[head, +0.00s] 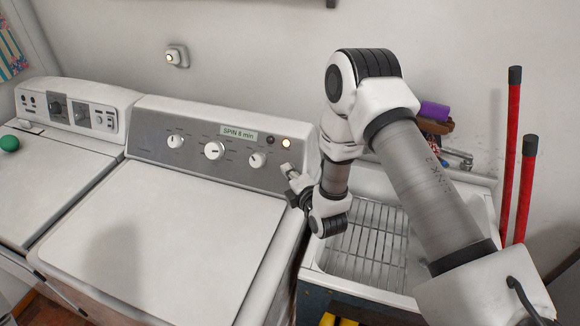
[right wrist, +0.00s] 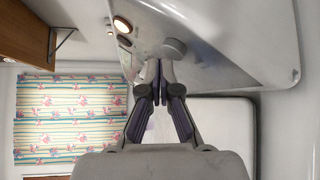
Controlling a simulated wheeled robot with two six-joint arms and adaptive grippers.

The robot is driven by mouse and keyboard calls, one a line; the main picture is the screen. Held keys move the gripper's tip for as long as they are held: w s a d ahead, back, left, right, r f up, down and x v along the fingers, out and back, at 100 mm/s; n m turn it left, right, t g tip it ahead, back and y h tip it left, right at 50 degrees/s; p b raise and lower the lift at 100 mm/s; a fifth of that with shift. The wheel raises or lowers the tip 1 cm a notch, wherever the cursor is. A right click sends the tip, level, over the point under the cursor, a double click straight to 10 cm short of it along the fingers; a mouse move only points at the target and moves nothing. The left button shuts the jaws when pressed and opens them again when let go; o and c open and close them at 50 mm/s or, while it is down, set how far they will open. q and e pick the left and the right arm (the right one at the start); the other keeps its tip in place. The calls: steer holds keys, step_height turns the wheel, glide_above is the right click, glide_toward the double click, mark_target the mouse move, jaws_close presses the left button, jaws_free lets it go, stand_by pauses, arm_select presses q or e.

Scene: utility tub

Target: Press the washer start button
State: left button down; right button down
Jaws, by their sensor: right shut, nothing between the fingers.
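The washer (head: 165,235) has a grey control panel (head: 155,130) along its back, with three white knobs and a label reading "SPIN 8 min" (head: 239,133). At the panel's right end are a small dark round button (head: 270,139) and a glowing amber round one (head: 286,143). I cannot tell which is the start button. My right gripper (head: 287,171) is in front of the panel's right end, below the amber light and right of the nearest knob (head: 257,160). The right wrist view shows its fingers (right wrist: 158,68) shut and empty, close to a knob (right wrist: 173,47); the lit light (right wrist: 122,25) is up-left. My left gripper is out of view.
A second white machine (head: 45,175) with a green ball (head: 9,143) stands at left. A utility tub (head: 345,268) with a wire rack (head: 370,240) is right of the washer, under my right arm. Red poles (head: 511,150) lean at right. The washer lid is clear.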

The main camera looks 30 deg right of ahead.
steer(key=shift+s+a+r, duration=0.2)
steer(key=shift+a, duration=0.05)
steer(key=s+a+r, duration=0.1)
steer(key=s+a+r+p, duration=0.1)
steer(key=a, duration=0.1)
steer(key=shift+s+r+p, duration=0.25)
steer(key=shift+s+p, duration=0.05)
steer(key=shift+s, duration=0.1)
stand_by(0.9)
